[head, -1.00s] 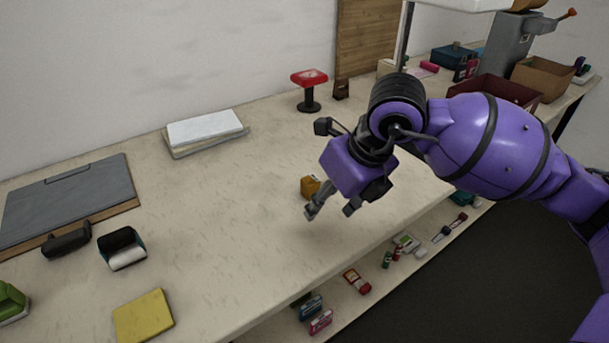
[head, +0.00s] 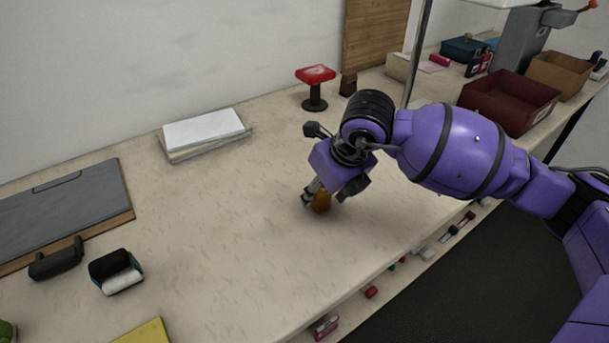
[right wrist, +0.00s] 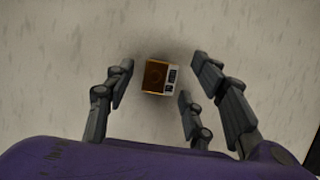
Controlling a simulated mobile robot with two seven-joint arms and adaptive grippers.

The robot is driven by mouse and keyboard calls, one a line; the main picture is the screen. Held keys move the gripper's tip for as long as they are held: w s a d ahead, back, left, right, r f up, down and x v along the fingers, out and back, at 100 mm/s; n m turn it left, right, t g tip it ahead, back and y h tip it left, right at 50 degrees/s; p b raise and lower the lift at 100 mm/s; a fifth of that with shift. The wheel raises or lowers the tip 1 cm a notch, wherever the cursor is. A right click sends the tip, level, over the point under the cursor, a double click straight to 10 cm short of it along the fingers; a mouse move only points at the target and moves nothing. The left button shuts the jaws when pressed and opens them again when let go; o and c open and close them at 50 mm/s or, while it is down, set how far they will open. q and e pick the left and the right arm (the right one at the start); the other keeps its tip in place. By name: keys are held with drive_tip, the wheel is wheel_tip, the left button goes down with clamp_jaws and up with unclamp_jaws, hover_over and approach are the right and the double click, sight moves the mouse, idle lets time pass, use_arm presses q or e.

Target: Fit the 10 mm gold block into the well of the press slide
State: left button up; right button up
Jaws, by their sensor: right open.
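The gold block (head: 321,203) stands on the bench top, partly hidden by my right gripper in the head view. In the right wrist view the block (right wrist: 156,76) shows a gold face and a pale side with dark markings. My right gripper (head: 322,198) is open above the block. In the right wrist view its fingers (right wrist: 157,82) spread to the left and right of the block, with gaps on both sides. I cannot make out the press slide or its well for certain. My left gripper is not in view.
A red-topped stand (head: 315,88) and a stack of white boards (head: 203,130) are at the back. A grey clipboard (head: 65,210), a dark handle-like item (head: 56,260) and a tape dispenser (head: 115,271) lie left. Maroon (head: 510,105) and brown bins (head: 560,75) stand right. The bench middle is clear.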

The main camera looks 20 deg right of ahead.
drive_tip(key=shift+f, duration=0.15)
clamp_jaws()
idle(0.4)
drive_tip(key=shift+w+r, duration=0.1)
drive_tip(key=shift+r, duration=0.7)
drive_tip(key=s+d+r+b, duration=0.1)
drive_tip(key=s+d+r, duration=0.7)
drive_tip(key=s+r, duration=0.3)
drive_tip(key=shift+s+r, duration=0.25)
